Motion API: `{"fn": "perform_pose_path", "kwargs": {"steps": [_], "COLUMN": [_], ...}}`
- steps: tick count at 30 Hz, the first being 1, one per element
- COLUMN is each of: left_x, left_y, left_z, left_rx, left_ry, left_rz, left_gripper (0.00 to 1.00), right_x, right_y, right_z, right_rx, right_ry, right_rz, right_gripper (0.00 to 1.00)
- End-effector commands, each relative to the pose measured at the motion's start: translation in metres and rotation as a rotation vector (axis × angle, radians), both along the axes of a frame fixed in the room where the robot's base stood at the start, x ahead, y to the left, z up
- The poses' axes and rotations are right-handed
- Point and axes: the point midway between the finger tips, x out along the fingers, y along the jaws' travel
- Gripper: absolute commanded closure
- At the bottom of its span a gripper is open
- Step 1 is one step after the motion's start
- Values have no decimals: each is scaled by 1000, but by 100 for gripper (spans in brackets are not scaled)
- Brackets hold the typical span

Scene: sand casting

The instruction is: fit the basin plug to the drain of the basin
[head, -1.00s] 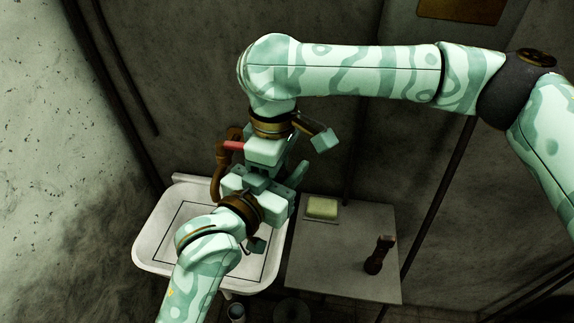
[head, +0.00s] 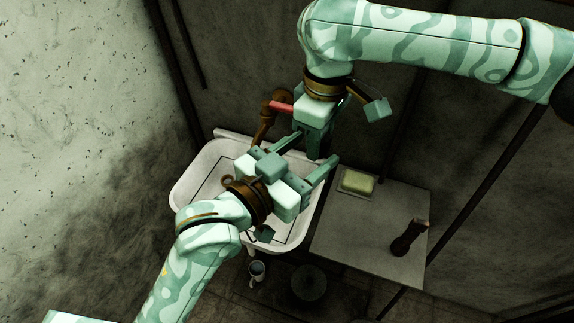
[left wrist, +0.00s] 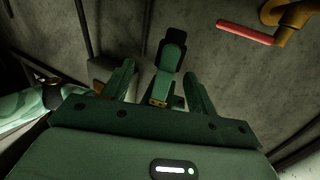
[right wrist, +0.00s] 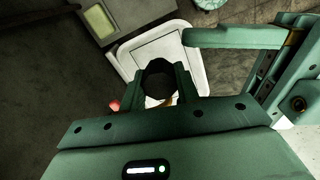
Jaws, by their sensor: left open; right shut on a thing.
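The white basin (head: 190,184) is below both grippers. A small brown ring-like spot (head: 228,181) shows inside it; I cannot tell whether it is the drain. My right gripper (head: 318,148) points down beside the basin's back right and is shut on the dark plug. The plug (right wrist: 160,76) shows as a dark round shape between its fingers in the right wrist view. My left gripper (head: 314,146) is open, its fingers apart on either side of the right gripper's tips. In the left wrist view the dark plug end (left wrist: 177,24) shows beyond these fingers.
A tap with a red handle (head: 281,106) is on the back wall close to my right gripper. A grey tabletop (head: 350,232) on the right holds a soap dish (head: 357,182) and a dark upright object (head: 408,240).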

Motion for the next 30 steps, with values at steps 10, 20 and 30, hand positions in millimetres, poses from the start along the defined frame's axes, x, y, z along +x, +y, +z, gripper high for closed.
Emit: {"fn": "perform_pose_path", "kwargs": {"steps": [10,20,30], "left_x": [-39,-42,-42], "left_y": [32,34,34], "left_z": [2,3,3], "left_rx": [1,1,0], "left_ry": [0,-1,-1], "left_rz": [1,1,1], "left_gripper": [42,42,43], "right_x": [0,-22,-53], "right_y": [0,-36,-82], "right_z": [0,40,89], "right_rx": [0,0,0], "right_ry": [0,-7,-2], "right_rz": [0,-278,-659], "right_gripper": [95,95,95]}}
